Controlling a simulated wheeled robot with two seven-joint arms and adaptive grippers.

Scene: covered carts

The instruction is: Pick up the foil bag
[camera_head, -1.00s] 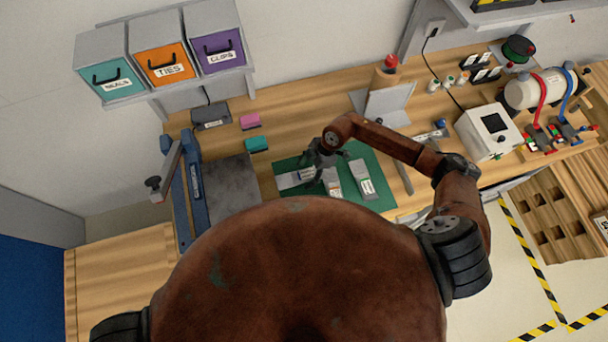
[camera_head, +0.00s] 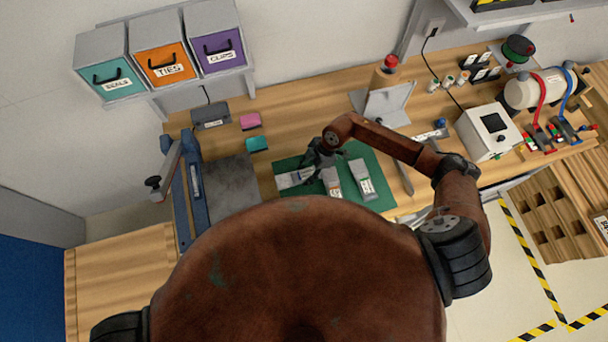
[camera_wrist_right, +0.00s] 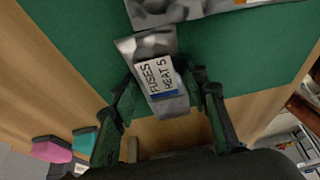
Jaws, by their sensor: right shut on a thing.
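The silver-grey foil bag (camera_head: 290,181), with its label reading FUSES, is at the left on the green mat. My right gripper (camera_head: 314,168) is over its right end, shut on it. In the right wrist view the bag (camera_wrist_right: 151,46) is between the two dark fingers, its white label facing the camera. I cannot tell whether it is clear of the mat. A second bag (camera_head: 331,181) and a third bag (camera_head: 364,180) lie to the right on the mat. My left gripper is not in view.
The green mat (camera_head: 379,202) lies on a wooden bench (camera_head: 283,124). Pink (camera_head: 250,121) and teal (camera_head: 257,144) blocks stand behind it. A blue-framed device with a grey plate (camera_head: 226,184) is to the left. A tilted grey stand (camera_head: 387,104) is behind.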

